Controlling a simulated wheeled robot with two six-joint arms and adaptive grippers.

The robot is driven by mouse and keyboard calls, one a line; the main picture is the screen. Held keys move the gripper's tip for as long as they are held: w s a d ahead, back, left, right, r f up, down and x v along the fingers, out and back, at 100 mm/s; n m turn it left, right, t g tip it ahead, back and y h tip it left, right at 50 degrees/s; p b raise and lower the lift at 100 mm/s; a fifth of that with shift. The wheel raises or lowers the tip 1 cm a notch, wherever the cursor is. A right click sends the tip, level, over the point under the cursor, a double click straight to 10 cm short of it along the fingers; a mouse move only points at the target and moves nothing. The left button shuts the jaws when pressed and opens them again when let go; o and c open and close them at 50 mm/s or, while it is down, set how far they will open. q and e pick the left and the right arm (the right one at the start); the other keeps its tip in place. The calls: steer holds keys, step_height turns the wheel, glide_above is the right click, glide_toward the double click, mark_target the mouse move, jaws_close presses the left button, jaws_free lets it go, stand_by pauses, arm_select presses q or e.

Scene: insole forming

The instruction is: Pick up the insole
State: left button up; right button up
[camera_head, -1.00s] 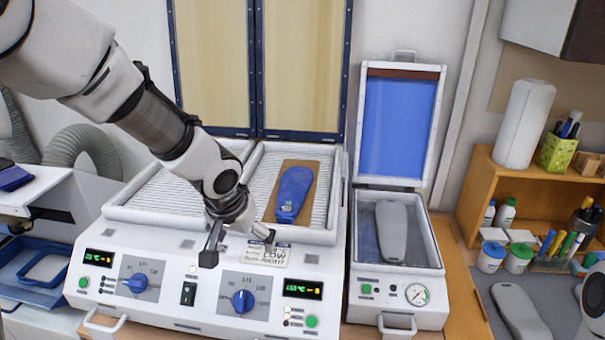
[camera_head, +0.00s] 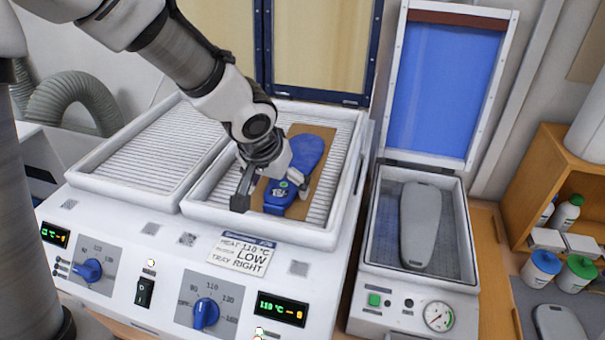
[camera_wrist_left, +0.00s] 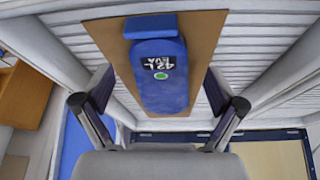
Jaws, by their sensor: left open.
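The blue insole (camera_head: 306,152) lies on a brown board (camera_head: 326,172) in the right heating tray (camera_head: 352,135). Its near end carries a label reading 42 L EVA with a green dot. My left gripper (camera_head: 268,200) is open above the near end of the insole, partly covering it in the head view. In the left wrist view the insole (camera_wrist_left: 160,85) lies between the two open fingers (camera_wrist_left: 160,105), apart from both. My right gripper is not in view.
The left heating tray (camera_head: 150,145) is empty. The dark blue-framed lid (camera_head: 318,98) stands open behind. To the right, an open press with a blue lid (camera_head: 445,85) holds a grey foot form (camera_head: 420,225). Knobs and displays line the front panel.

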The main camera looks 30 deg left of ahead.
arm_select(q)
steer(key=shift+w+f, duration=0.65)
steer(key=shift+w, duration=0.15)
steer(key=shift+s+a+r, duration=0.1)
steer(key=shift+s+r, duration=0.15)
steer(key=shift+s, duration=0.3)
steer(key=shift+s+r, duration=0.25)
steer(key=shift+s, duration=0.25)
steer(key=c, duration=0.5)
steer(key=shift+s+r, duration=0.1)
steer(key=shift+s, duration=0.2)
steer(key=c, duration=0.6)
steer(key=shift+w, duration=0.2)
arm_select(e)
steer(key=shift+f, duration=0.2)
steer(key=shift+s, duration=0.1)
